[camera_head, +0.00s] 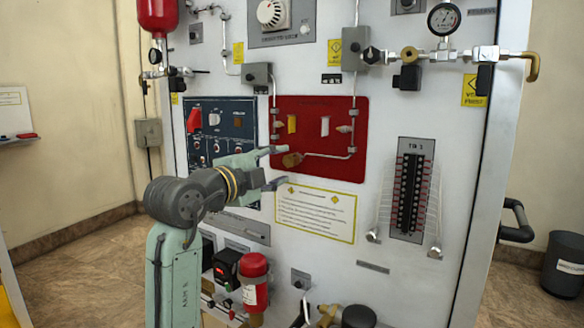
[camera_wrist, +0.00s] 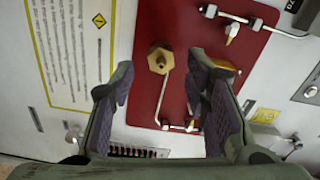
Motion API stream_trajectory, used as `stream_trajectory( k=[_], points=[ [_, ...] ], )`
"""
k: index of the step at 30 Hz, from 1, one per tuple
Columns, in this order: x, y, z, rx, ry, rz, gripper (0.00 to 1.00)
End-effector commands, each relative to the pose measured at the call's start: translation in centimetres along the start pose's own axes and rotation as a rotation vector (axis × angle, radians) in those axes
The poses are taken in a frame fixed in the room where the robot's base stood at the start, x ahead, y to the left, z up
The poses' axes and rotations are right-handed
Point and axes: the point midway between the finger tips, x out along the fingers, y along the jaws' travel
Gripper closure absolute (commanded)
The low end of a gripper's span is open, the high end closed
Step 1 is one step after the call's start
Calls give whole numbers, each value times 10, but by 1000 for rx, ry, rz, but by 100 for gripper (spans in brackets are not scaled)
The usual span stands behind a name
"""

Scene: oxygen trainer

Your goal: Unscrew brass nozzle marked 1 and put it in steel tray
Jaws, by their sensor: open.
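A brass nozzle (camera_head: 293,160) sticks out of the lower left of the red panel (camera_head: 335,165), at the end of a thin pipe. In the wrist view the nozzle (camera_wrist: 160,59) is hexagonal with a dark centre, and I can read no number on it. My gripper (camera_head: 283,165) is open, its fingers pointing at the red panel close to the nozzle. In the wrist view my gripper's (camera_wrist: 162,72) two fingers stand left and right of the nozzle, with visible gaps and no clear contact. I cannot make out the steel tray in either view.
A yellow-bordered instruction plate (camera_head: 315,213) is below the red panel, and a blue switch panel (camera_head: 220,125) is left of it. A red cylinder (camera_head: 254,280) stands low in front of the board. Pipes and a gauge (camera_head: 444,19) jut out at upper right.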

Motion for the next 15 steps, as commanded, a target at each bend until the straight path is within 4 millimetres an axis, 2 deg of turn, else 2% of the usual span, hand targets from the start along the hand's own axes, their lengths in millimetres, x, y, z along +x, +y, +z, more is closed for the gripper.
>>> stream_trajectory(
  k=[7, 15],
  points=[
    [0, 0, 0, 15, 0, -1, 57],
    [0, 0, 0, 286, -1, -1, 57]
  ],
)
